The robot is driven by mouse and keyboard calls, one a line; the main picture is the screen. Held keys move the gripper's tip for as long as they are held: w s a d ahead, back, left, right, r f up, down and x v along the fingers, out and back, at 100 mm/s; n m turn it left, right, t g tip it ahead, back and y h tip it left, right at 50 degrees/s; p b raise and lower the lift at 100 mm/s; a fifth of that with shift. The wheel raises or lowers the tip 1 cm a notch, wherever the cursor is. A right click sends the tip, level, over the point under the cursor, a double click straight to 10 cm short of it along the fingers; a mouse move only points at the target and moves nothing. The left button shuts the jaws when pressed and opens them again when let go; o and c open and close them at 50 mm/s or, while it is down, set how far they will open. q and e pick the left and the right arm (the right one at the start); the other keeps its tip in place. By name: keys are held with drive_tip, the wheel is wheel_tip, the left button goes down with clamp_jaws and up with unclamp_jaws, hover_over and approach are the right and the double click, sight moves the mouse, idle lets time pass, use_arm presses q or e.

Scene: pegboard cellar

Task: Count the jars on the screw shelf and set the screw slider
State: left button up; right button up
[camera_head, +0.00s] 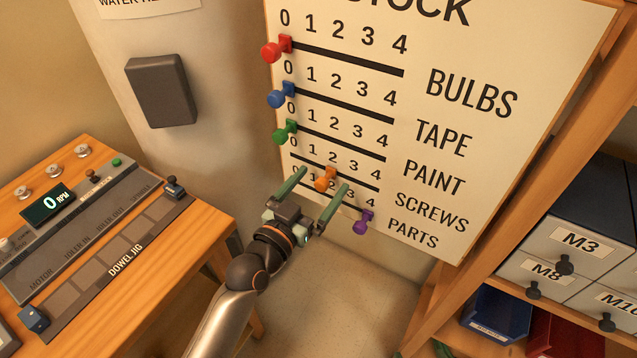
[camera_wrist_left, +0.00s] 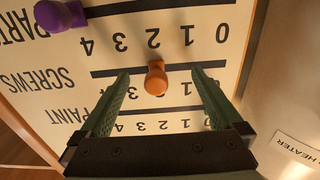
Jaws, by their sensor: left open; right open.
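The orange screw slider (camera_head: 325,179) sits on the SCREWS track of the stock board (camera_head: 500,60), around the 2. It also shows in the left wrist view (camera_wrist_left: 155,78), where the board appears upside down and the knob covers the number by it. My left gripper (camera_head: 324,182) is open, with one green finger on each side of the orange knob. In the left wrist view, gaps show between the knob and both fingers (camera_wrist_left: 160,88). My right gripper is not in view. No jars can be seen.
Red (camera_head: 275,49), blue (camera_head: 280,96) and green (camera_head: 284,133) sliders sit at 0. The purple slider (camera_head: 363,223) sits near 4, just below my left gripper. A wooden shelf with labelled drawers (camera_head: 565,245) stands right; a control bench (camera_head: 205,222) stands left.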

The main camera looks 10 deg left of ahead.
use_arm(q)
drive_tip(key=shift+p+v, duration=0.6)
drive_tip(key=shift+v, duration=1.2)
drive_tip(key=p+v, duration=0.1)
drive_tip(key=v, duration=0.4)
drive_tip(key=shift+s+a, duration=0.15)
drive_tip(key=shift+s, duration=0.2)
drive_tip(key=s+a+f+g+y, duration=0.1)
drive_tip(key=s+f+g, duration=0.1)
drive_tip(key=s+f, duration=0.2)
drive_tip(key=s+a+f+n+g+y, duration=0.1)
drive_tip(key=s+a+f+g, duration=0.1)
drive_tip(key=f, duration=0.8)
drive_tip(key=s+a+f+n+g+y, duration=0.1)
drive_tip(key=s+a+f+g+y, duration=0.1)
drive_tip(key=s+f, duration=0.4)
drive_tip(key=shift+s+f+g, duration=0.35)
drive_tip(key=shift+f+g, duration=0.55)
drive_tip(key=shift+f, duration=0.05)
idle(2.4)
